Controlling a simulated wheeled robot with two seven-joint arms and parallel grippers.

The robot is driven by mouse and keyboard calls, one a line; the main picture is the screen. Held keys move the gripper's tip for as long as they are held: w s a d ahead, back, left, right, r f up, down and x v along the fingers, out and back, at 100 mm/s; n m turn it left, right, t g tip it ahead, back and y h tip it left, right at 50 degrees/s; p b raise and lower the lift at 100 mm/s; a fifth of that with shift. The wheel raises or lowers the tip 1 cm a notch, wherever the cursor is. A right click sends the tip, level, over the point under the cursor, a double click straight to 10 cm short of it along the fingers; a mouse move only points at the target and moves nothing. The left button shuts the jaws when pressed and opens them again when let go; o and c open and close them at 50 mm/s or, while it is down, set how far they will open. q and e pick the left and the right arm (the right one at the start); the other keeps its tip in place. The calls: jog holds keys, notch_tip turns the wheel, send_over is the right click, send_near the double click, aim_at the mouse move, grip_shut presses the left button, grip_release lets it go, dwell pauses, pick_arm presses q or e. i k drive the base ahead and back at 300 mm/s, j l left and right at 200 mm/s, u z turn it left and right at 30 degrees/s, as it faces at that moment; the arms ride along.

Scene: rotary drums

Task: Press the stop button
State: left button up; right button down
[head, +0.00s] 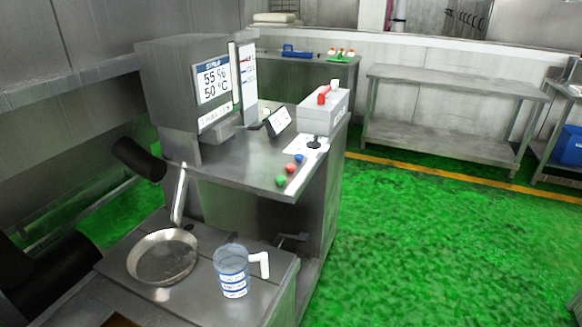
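Three small round buttons sit in a row along the right end of the steel console top (240,165). The red button (290,168), the only red one in the row, is in the middle. The green button (281,181) is nearest the front corner, and the blue button (299,158) is behind. No label is readable on them. Nothing touches the buttons. Dark parts of my arm show at the left edge, well apart from the buttons. I make out neither gripper.
A steel pan (163,258) and a measuring jug (232,272) stand on the low front surface. A grey display machine (180,85), a small tilted screen (279,121) and a white box with a red handle (325,112) stand on the console. Green floor (430,230) is clear at right.

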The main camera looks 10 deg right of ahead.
aim_at(290, 169)
jog(key=l+u, duration=0.25)
jog(key=l, duration=0.8)
jog(key=i+l+u, duration=0.15)
jog(key=i+l, duration=0.15)
jog(key=i+l+u, duration=0.3)
jog(key=i+l, duration=0.2)
jog(key=l, duration=0.25)
jog(key=i+l+u, duration=0.2)
jog(key=l, duration=0.2)
